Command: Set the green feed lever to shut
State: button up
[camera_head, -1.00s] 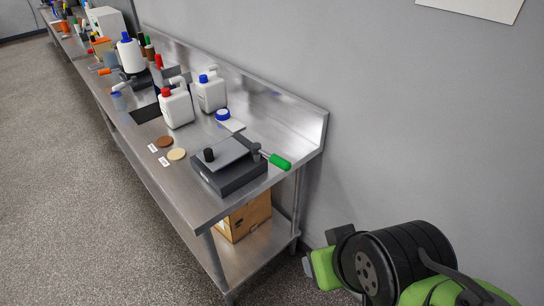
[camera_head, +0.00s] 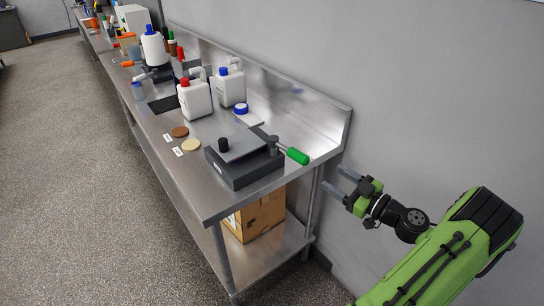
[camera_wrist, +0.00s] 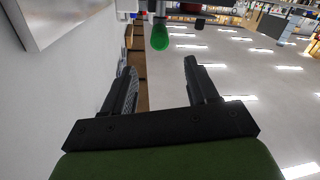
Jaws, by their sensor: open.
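The green feed lever (camera_head: 297,156) sticks out to the right from a dark grey box-shaped device (camera_head: 243,166) at the near end of the steel bench. Its dark shaft runs back to a pivot on the device. My gripper (camera_head: 338,183) is beside the bench end, to the right of and lower in the picture than the lever, apart from it. In the wrist view my gripper (camera_wrist: 163,80) is open and empty, and the green lever tip (camera_wrist: 160,38) shows beyond the fingertips, near the top middle. I cannot read any open or shut mark.
The steel bench (camera_head: 212,208) has a raised back edge by the grey wall. A red-capped bottle (camera_head: 195,98), a blue-capped bottle (camera_head: 231,84) and two discs stand behind the device. A cardboard box (camera_head: 262,216) is on the lower shelf. Floor to the left is clear.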

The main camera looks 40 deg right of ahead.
aim_at(295, 154)
jog(key=w, duration=0.5)
jog(key=w+a, duration=0.1)
jog(key=w, duration=0.4)
jog(key=w+a+p, duration=0.1)
jog(key=w, duration=0.4)
jog(key=shift+w+a, duration=0.15)
jog(key=shift+w, duration=0.15)
grip_shut()
